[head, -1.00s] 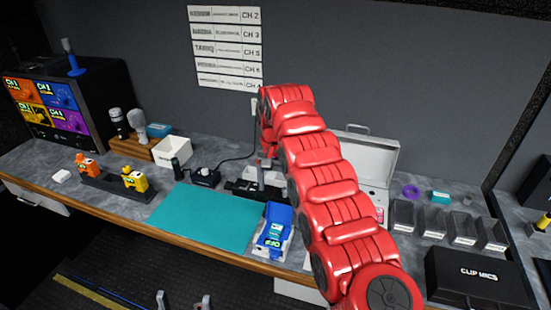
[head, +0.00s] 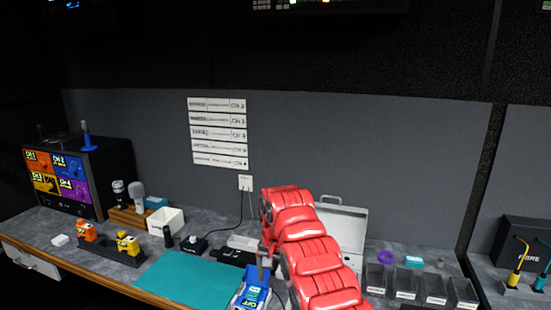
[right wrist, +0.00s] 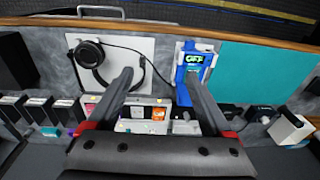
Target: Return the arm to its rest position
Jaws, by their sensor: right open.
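My right arm is red and reaches in from the lower right in the head view. Its gripper (head: 263,264) hangs over the back part of the bench, partly hidden by the wrist. In the right wrist view the two dark fingers (right wrist: 159,75) are spread apart with nothing held between them. A blue device marked OFF (head: 254,290) stands on the bench just below the gripper in the head view. It also shows beyond the right-hand finger in the wrist view (right wrist: 193,60). My left gripper is not in view.
A teal mat (head: 187,280) lies bare on the bench. An open white case (head: 343,225) stands behind my arm.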

